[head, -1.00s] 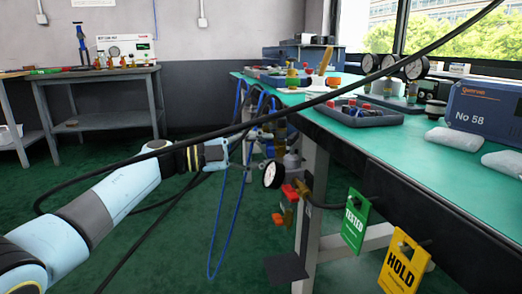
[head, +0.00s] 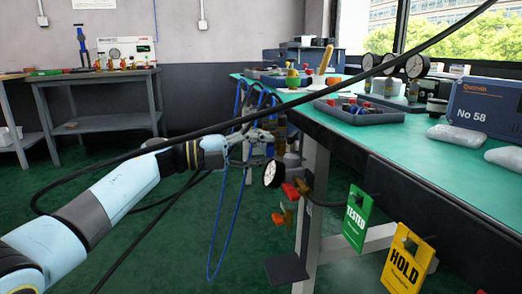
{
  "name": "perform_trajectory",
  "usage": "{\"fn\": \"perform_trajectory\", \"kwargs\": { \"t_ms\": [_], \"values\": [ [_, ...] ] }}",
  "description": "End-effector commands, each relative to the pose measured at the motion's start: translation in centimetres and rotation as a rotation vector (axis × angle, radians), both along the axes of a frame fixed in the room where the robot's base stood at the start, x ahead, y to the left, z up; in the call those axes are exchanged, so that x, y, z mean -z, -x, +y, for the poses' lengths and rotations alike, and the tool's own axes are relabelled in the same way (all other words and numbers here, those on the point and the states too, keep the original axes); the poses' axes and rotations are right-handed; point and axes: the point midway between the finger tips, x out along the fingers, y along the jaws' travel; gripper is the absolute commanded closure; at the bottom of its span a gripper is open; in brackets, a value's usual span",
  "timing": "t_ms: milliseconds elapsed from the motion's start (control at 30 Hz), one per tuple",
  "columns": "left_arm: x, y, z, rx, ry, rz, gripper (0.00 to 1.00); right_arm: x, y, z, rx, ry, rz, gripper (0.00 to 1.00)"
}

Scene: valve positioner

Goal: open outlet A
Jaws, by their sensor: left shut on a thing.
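My left gripper (head: 262,147) reaches in from the left, at the valve assembly mounted beside the table leg. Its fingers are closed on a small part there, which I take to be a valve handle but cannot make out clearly. The assembly has a grey body (head: 292,161), a round white-faced gauge (head: 272,174) and red-orange handles (head: 291,191) below. Which fitting is outlet A cannot be read. My right gripper is not in view.
The green-topped workbench (head: 400,160) fills the right side, with a grey tray (head: 358,115) and a blue case (head: 488,116). Green TESTED (head: 356,217) and yellow HOLD (head: 406,262) tags hang at its edge. A black cable crosses the view; blue hoses (head: 226,225) hang near the gripper.

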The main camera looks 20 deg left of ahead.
Motion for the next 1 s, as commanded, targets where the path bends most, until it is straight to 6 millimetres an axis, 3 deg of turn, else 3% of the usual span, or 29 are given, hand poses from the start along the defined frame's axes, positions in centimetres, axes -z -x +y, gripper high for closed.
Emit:
{"fn": "perform_trajectory", "kwargs": {
  "t_ms": [267, 300, 367, 733, 1000],
  "values": [
    [0.0, 0.0, 0.1, -0.001, -0.003, -0.001, 0.95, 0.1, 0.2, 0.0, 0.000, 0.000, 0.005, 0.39],
    [0.0, 0.0, 0.1, -0.001, -0.003, -0.001, 0.60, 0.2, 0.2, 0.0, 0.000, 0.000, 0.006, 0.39],
    [0.0, 0.0, 0.1, -0.001, -0.001, 0.000, 0.52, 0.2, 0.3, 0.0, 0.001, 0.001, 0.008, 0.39],
    [0.1, 0.4, 0.7, -0.001, -0.002, 0.001, 0.52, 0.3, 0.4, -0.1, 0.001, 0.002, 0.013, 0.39],
    [0.2, 3.5, 5.3, -0.002, -0.006, 0.003, 0.52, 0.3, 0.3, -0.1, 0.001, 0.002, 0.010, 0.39]
  ]
}}
